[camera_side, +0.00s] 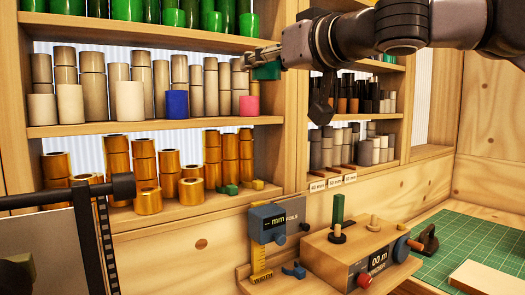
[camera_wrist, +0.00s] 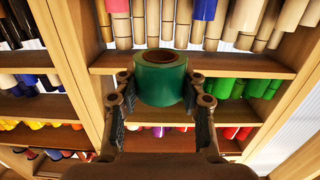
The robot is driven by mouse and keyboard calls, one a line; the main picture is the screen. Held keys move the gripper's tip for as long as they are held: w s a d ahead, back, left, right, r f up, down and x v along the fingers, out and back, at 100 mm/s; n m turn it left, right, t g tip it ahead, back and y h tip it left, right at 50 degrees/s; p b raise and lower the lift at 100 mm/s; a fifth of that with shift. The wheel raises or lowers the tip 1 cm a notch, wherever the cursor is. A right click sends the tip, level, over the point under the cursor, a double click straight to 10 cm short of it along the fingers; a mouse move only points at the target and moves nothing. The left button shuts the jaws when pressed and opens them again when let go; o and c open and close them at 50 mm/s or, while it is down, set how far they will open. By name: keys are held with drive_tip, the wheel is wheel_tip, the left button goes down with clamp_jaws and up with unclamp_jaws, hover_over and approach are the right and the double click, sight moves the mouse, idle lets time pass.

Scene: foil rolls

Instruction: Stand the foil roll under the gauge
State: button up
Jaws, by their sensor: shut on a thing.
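My gripper (camera_side: 257,60) is shut on a green foil roll (camera_wrist: 160,82), one finger on each side. In the wrist view the roll's brown core ring shows at its top end. In the side view only part of the green roll (camera_side: 267,71) shows beside the fingers, in front of the middle shelf and well above the bench. The gauge (camera_side: 277,221) is a blue box marked "mm" with a yellow scale, standing on a wooden base at the lower middle. It is below my gripper, and no roll shows under it.
A wooden shelf unit (camera_side: 160,128) behind holds beige, blue and pink rolls, gold rolls (camera_side: 147,200) below and green ones above. A wooden box with a dial (camera_side: 352,250) stands right of the gauge. A green cutting mat (camera_side: 470,236) lies farther right. A black-barred stand is at the lower left.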

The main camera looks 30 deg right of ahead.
drive_tip(key=w+d+f+m+g+h, duration=0.1)
drive_tip(key=w+d+f+m+h, duration=0.2)
drive_tip(key=f, duration=0.7)
drive_tip(key=d+f+m+g+h, duration=0.15)
drive_tip(key=d+f+h, duration=0.25)
drive_tip(key=f, duration=0.5)
drive_tip(key=s+d+f+m+g+h, duration=0.2)
drive_tip(key=s+d+f+h, duration=0.15)
drive_tip(key=d+f, duration=0.35)
drive_tip(key=s+d+f+m+g+h, duration=0.1)
drive_tip(key=s+d+f+m+h, duration=0.25)
drive_tip(key=f, duration=0.55)
drive_tip(key=shift+n+y, duration=0.3)
drive_tip(key=shift+y, duration=0.3)
drive_tip(key=a+f, duration=0.2)
drive_tip(key=a, duration=0.1)
drive_tip(key=w+a+f, duration=0.1)
drive_tip(key=a+f, duration=0.1)
drive_tip(key=a, duration=0.2)
drive_tip(key=a+f, duration=0.3)
drive_tip(key=shift+w+a, duration=0.15)
drive_tip(key=shift+w, duration=0.1)
drive_tip(key=shift+f, duration=2)
drive_tip(key=shift+f, duration=0.1)
drive_tip(key=o, duration=1.1)
drive_tip(key=shift+o, duration=0.2)
